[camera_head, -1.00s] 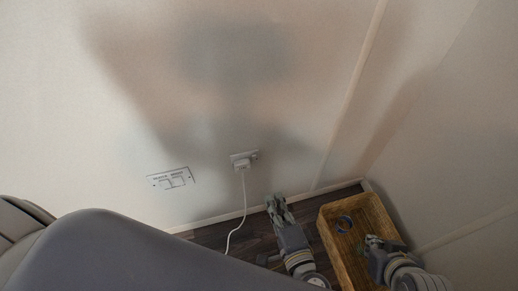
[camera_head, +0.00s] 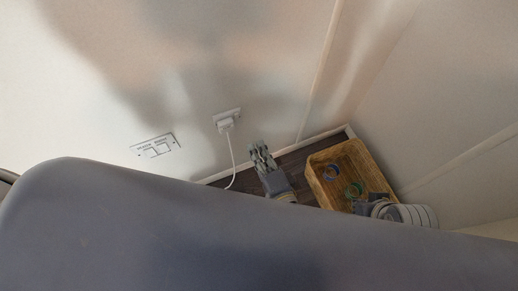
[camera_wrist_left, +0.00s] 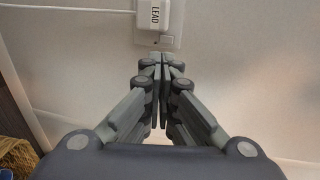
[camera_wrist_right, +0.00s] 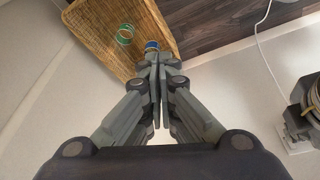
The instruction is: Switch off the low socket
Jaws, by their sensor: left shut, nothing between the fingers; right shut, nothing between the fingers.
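The low socket (camera_head: 227,119) is a white plate low on the wall, with a white plug (camera_head: 225,125) in it and a white cord hanging down. In the left wrist view the plug (camera_wrist_left: 155,14) is labelled LEAD, and a small switch (camera_wrist_left: 166,41) sits below it on the plate. My left gripper (camera_head: 260,150) is shut and empty. In its wrist view the fingertips (camera_wrist_left: 161,58) are just below the switch; contact is unclear.
A labelled double switch panel (camera_head: 154,145) is on the wall left of the socket. A large grey surface (camera_head: 220,235) blocks the lower head view.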

